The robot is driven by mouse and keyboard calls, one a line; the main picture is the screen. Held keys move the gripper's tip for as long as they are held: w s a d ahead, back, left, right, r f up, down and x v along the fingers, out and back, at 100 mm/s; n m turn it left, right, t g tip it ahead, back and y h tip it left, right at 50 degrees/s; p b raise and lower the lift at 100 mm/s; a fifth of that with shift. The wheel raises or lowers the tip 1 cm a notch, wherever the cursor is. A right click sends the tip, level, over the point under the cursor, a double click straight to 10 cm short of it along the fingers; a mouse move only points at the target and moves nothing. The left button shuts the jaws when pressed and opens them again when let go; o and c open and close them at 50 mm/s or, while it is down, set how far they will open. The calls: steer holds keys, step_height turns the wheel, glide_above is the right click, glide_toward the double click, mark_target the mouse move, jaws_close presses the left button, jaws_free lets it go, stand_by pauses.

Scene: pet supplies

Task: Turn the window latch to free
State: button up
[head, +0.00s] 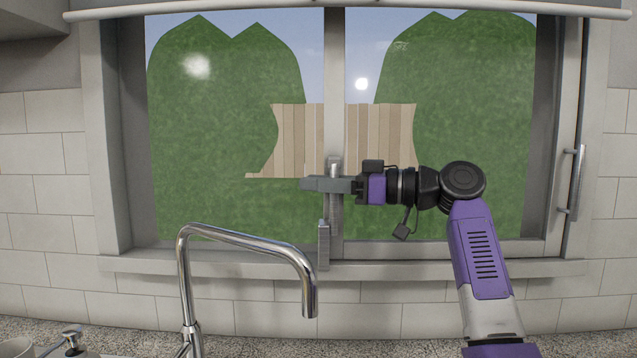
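The window latch (335,165) is a shiny metal piece upright on the middle post of the window. Its top shows above my gripper and part of it shows below; its middle is hidden behind the fingers. My gripper (312,184) comes in from the right and points left, with its grey fingers crossing in front of the latch. The fingers overlap in this side-on view, so I cannot tell whether they are open, shut or touching the latch.
A tall chrome tap (250,243) arches in front of the window at lower left. A grey upright bar (323,246) stands at the foot of the middle post. A vertical pull handle (573,183) is on the right frame. A sill (480,269) runs below.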

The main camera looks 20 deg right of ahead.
jaws_close()
stand_by(1.4)
